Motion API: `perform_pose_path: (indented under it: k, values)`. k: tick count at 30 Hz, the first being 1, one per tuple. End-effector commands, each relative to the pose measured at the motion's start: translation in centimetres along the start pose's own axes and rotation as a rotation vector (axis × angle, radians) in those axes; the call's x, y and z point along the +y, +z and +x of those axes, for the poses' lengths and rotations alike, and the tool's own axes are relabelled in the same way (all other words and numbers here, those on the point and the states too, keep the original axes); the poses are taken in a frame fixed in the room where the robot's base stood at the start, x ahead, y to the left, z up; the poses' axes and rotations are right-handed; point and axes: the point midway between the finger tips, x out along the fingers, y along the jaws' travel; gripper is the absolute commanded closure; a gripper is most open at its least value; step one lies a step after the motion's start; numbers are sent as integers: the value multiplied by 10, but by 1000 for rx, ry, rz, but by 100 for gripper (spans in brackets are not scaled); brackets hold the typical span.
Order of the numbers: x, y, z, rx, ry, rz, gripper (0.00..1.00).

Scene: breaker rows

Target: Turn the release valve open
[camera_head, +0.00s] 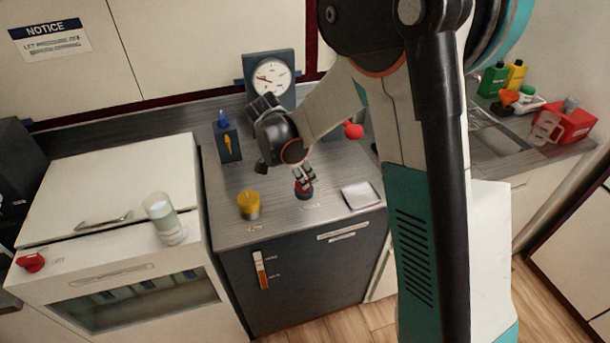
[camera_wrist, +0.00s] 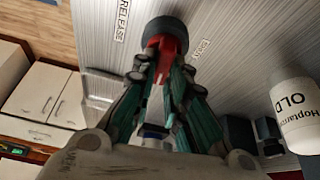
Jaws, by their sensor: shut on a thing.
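The release valve (camera_head: 304,192) is a red handle on a dark round base, on the grey countertop near its front edge. In the wrist view the red handle (camera_wrist: 172,62) rises from the dark base (camera_wrist: 168,30), beside a printed label reading RELEASE (camera_wrist: 122,22). My gripper (camera_head: 305,178) reaches down onto it from above. In the wrist view my gripper's fingers (camera_wrist: 165,72) are closed around the red handle. The fingers hide part of the handle, and its exact angle is hard to tell.
A yellow knob (camera_head: 248,205) stands left of the valve; a pale square plate (camera_head: 361,195) lies right. A dial gauge (camera_head: 270,77) and an orange-levered box (camera_head: 228,142) stand behind. A clear jar (camera_head: 165,220) is on the white unit. A labelled white bottle (camera_wrist: 298,118) shows in the wrist view.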

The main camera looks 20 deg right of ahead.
Motion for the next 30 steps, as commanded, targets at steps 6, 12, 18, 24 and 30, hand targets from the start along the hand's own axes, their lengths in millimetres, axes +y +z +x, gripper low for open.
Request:
perform_pose_path:
  k: [6,12,18,24,30]
  values:
    - [0,0,0,-1,35,84,100]
    - [0,0,0,-2,48,118,100]
    - [0,0,0,-2,52,126,100]
    - [0,0,0,-2,51,126,100]
    - [0,0,0,-1,51,125,67]
